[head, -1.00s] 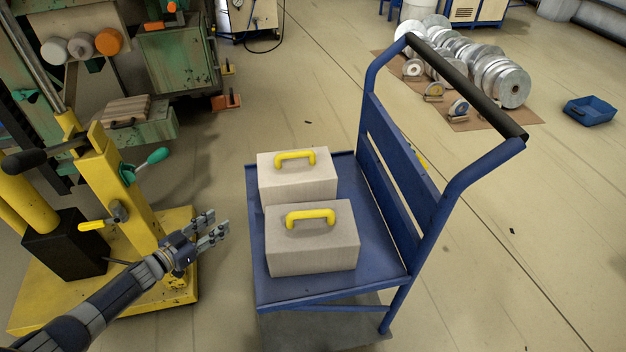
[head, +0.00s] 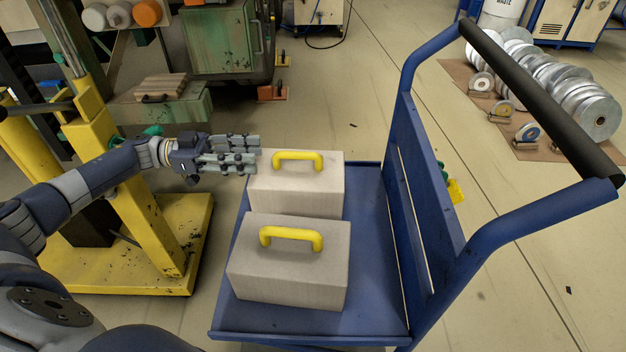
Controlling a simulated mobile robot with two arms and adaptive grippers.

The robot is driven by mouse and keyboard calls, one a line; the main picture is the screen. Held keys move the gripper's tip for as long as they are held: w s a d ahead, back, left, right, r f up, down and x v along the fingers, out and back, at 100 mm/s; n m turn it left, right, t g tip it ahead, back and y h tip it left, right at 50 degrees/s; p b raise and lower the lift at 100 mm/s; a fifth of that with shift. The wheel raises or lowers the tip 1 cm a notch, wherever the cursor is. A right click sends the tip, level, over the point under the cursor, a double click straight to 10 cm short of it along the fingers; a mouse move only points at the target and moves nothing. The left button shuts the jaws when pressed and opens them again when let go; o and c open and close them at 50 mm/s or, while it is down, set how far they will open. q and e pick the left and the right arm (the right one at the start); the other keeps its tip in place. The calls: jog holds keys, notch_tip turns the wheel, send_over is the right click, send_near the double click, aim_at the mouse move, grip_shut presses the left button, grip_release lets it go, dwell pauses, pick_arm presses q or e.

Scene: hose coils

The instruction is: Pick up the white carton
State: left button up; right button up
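Two pale, whitish-beige box-shaped cartons with yellow top handles sit on the blue trolley. The far carton (head: 318,188) is at the back of the deck, and the near carton (head: 285,277) is in front of it. They look alike, so I cannot tell which one the task means. My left gripper (head: 257,154) points right, its fingertips at the far carton's upper left edge in the picture. Its fingers look apart, with nothing between them. I cannot tell whether they touch the carton. My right gripper is not in view.
The blue trolley (head: 375,285) has free deck to the right of the cartons and a tall black-gripped push handle (head: 535,95). A yellow machine stand (head: 150,225) is under my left arm. Metal coils (head: 570,90) lie on the floor at the back right.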

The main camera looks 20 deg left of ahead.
aim_at(284, 154)
pick_arm(q)
jog(key=shift+w+d+r, duration=0.15)
jog(key=shift+w+d, duration=0.15)
jog(key=shift+d, duration=0.15)
jog(key=x, duration=0.4)
jog(key=shift+d, duration=0.3)
jog(key=shift+b+x, duration=0.5)
jog(key=shift+x, duration=2.25)
jog(key=shift+a, duration=0.1)
jog(key=shift+f, duration=0.25)
jog(key=shift+c, duration=0.5)
grip_shut()
jog(key=shift+w+r, duration=0.1)
jog(key=shift+r, duration=0.1)
